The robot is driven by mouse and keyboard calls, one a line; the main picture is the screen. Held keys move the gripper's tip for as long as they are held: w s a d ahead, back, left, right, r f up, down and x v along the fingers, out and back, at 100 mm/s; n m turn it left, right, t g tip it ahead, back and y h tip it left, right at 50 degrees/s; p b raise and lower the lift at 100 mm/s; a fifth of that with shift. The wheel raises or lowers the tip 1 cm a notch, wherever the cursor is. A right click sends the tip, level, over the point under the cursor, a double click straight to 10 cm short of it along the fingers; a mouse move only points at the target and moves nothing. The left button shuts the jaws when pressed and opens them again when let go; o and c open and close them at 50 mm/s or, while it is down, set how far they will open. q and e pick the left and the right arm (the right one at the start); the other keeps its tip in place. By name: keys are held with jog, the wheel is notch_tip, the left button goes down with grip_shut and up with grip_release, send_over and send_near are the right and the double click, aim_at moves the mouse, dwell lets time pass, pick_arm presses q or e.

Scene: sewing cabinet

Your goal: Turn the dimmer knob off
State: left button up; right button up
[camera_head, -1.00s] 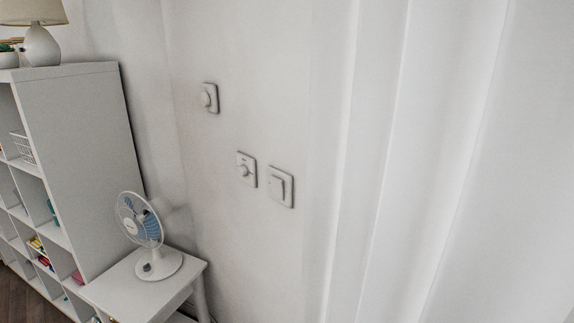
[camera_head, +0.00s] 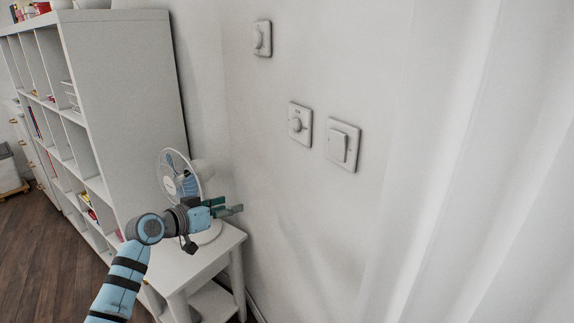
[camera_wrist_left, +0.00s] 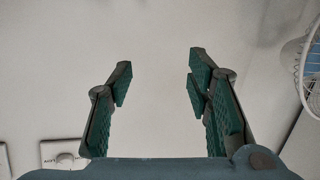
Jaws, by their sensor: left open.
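Two white wall plates with round knobs show in the head view: an upper one (camera_head: 262,38) and a middle one (camera_head: 297,125) with small markings above its knob. I cannot tell for sure which is the dimmer. A marked knob plate also shows at the lower left of the left wrist view (camera_wrist_left: 66,160), partly cut off. My left gripper (camera_head: 230,206) is open and empty, below and left of the plates, in front of the fan. Its spread green fingers (camera_wrist_left: 160,68) face the bare wall and touch no plate. My right gripper is out of view.
A rocker switch (camera_head: 343,146) sits right of the middle knob plate. A desk fan (camera_head: 177,172) stands on a small white table (camera_head: 180,270) near my left arm. White shelves (camera_head: 130,90) are at left, a white curtain (camera_head: 480,160) at right.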

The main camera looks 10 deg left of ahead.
pick_arm(q)
notch_tip(320, 180, up, 11)
jog(key=s+d+m+t+h+b, duration=0.1)
jog(key=s+d+m+h, duration=0.1)
jog(key=d+m+h, duration=0.1)
jog(key=m+h+b, duration=0.1)
jog(key=m+h, duration=0.2)
jog(key=m, duration=0.1)
send_near(292, 127)
jog(key=shift+g, duration=0.4)
jog(key=x, duration=0.5)
jog(key=p+x, duration=0.1)
jog(key=x, duration=0.2)
jog(key=shift+w+a+r, duration=0.1)
jog(key=shift+r, duration=0.25)
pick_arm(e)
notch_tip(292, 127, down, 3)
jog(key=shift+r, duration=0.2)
pick_arm(q)
jog(key=shift+c, duration=0.4)
grip_shut()
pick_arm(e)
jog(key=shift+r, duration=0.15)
